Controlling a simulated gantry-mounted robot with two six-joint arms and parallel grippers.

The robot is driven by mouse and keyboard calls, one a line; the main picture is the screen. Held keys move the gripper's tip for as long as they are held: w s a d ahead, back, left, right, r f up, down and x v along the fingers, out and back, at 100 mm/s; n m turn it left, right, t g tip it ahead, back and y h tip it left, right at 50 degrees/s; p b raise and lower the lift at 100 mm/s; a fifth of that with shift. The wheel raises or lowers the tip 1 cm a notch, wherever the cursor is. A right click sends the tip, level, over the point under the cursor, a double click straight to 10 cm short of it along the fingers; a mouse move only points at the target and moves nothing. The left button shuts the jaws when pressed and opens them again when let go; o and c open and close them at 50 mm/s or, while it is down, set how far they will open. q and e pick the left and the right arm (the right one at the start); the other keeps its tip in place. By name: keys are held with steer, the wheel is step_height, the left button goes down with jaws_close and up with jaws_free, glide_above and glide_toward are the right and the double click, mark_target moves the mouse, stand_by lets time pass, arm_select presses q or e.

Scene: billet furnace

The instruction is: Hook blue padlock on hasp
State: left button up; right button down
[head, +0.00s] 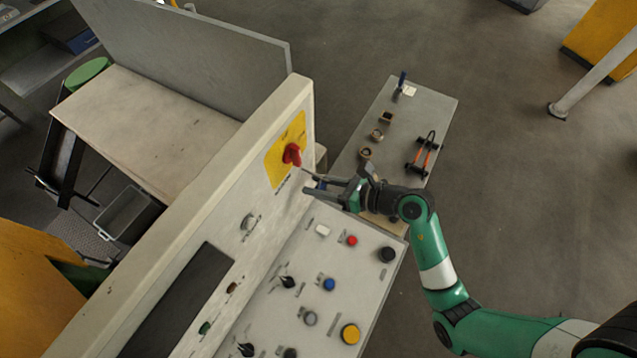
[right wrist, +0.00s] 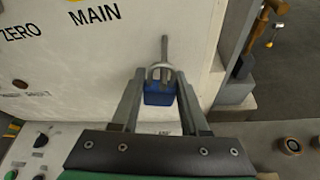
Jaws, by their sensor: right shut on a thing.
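The blue padlock (right wrist: 158,97) is between the fingers of my right gripper (right wrist: 158,103), its metal shackle pointing up toward the white panel. A grey bar (right wrist: 164,48), which looks like the hasp, stands out by the panel at the shackle; I cannot tell whether the shackle is around it or only in front of it. In the head view my right gripper (head: 322,188) is beside the panel face, below the red rotary switch (head: 292,154) on its yellow plate (head: 282,150). The padlock is mostly hidden there. My left gripper is not in view.
The sloped control desk (head: 320,265) with buttons and knobs lies just below my right gripper. A grey side table (head: 440,108) behind it holds small parts and an orange-and-black tool (head: 424,155). Open floor lies to the right.

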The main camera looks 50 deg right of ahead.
steer(key=shift+c, duration=1.7)
jaws_free()
steer(key=v, duration=1.1)
steer(key=shift+s+p, duration=0.3)
steer(key=shift+p, duration=0.1)
steer(key=shift+d+r, duration=0.1)
